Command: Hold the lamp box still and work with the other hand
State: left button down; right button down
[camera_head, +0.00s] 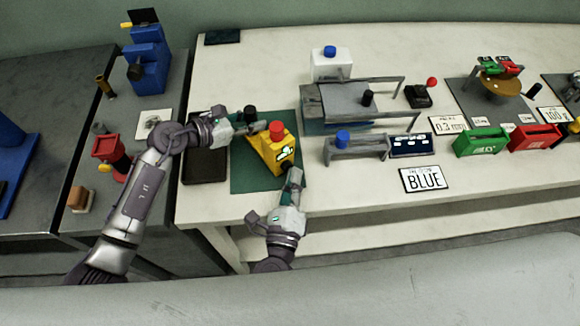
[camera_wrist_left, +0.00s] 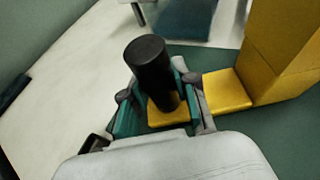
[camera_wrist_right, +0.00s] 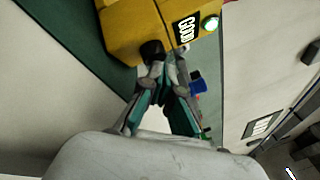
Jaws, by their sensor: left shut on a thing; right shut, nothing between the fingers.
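The lamp box (camera_head: 265,153) is a yellow box with a red dome on top, standing on a green mat (camera_head: 240,182). A black upright handle (camera_wrist_left: 150,65) rises from its low yellow foot (camera_wrist_left: 227,91). My left gripper (camera_head: 248,128) is shut on this handle, which stands up between its fingers in the left wrist view. In the right wrist view, the box's front shows a dark label (camera_wrist_right: 187,30), a glowing green lamp (camera_wrist_right: 210,22) and a black knob (camera_wrist_right: 152,49). My right gripper (camera_wrist_right: 167,72) is shut and empty, its tips close to the knob; contact cannot be told.
A dark tray (camera_head: 205,168) lies left of the mat. A grey rack (camera_head: 352,100) stands behind. The front table edge is near my right gripper.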

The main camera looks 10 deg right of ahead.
aim_at(307, 204)
pick_arm(q)
jog(key=shift+w+a+f, duration=0.1)
jog(key=shift+w, duration=0.1)
pick_arm(e)
jog(key=shift+w+a+r, duration=0.1)
jog(key=shift+a+r, duration=0.05)
jog(key=shift+r, duration=0.1)
jog(key=shift+s+d+f, duration=0.2)
jog(key=shift+s+d, duration=0.1)
jog(key=shift+s, duration=0.2)
pick_arm(q)
jog(key=shift+f, duration=0.1)
pick_arm(e)
jog(key=shift+s+d, duration=0.55)
jog(key=shift+s, duration=0.35)
jog(key=shift+s+d, duration=0.55)
jog(key=shift+s, duration=0.35)
pick_arm(q)
jog(key=c, duration=0.8)
grip_release()
